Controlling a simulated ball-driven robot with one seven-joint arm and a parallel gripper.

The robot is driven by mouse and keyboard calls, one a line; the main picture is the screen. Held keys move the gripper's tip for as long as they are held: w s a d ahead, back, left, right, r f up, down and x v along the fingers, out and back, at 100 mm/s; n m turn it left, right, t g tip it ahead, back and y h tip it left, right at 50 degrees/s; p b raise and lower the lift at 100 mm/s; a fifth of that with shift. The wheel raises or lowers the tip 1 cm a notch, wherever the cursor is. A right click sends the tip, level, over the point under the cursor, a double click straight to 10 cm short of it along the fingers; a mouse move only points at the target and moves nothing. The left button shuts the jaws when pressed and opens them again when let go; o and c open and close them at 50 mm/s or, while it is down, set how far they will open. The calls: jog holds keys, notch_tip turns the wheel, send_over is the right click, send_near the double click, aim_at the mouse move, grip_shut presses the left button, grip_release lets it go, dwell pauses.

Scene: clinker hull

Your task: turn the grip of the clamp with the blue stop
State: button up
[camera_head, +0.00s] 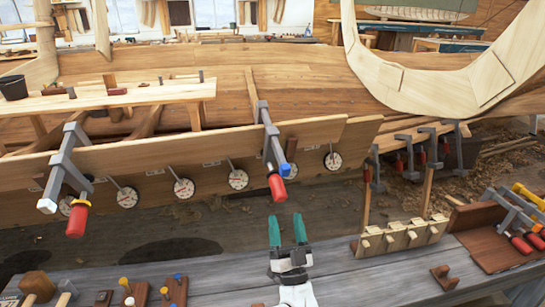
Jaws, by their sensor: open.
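The clamp with the blue stop (285,170) is the right one of two grey clamps on the hull planks. Its grey bar (268,132) slants over the plank edge, and its red grip (276,187) hangs at the lower end. The other clamp (62,165), at the left, has a pale stop (46,206) and a red grip (78,219). My gripper (286,229) has teal fingers spread apart with nothing between them. It appears below the blue-stop clamp's red grip in the picture, apart from it.
Round dials (238,179) hang in a row along the lower plank. A grey workbench (215,275) crosses the front, with a wooden peg rack (403,238) and a brown clamp holder (485,235) at the right. Small tools (130,292) stand at the left. More clamps hang behind the rack.

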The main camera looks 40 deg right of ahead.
aim_at(277, 189)
dwell(0.3)
notch_tip(277, 189, up, 5)
jog(key=s+n+g+y+p, duration=0.2)
jog(key=n+g+y+p, duration=0.15)
jog(key=y, duration=0.45)
jog(key=shift+g, duration=0.45)
jog(key=x, duration=1)
jog(key=shift+w+d+p, duration=0.2)
jog(key=shift+d+p, duration=0.1)
jog(key=shift+d, duration=0.05)
jog(key=shift+c, duration=0.2)
jog(key=c, duration=0.9)
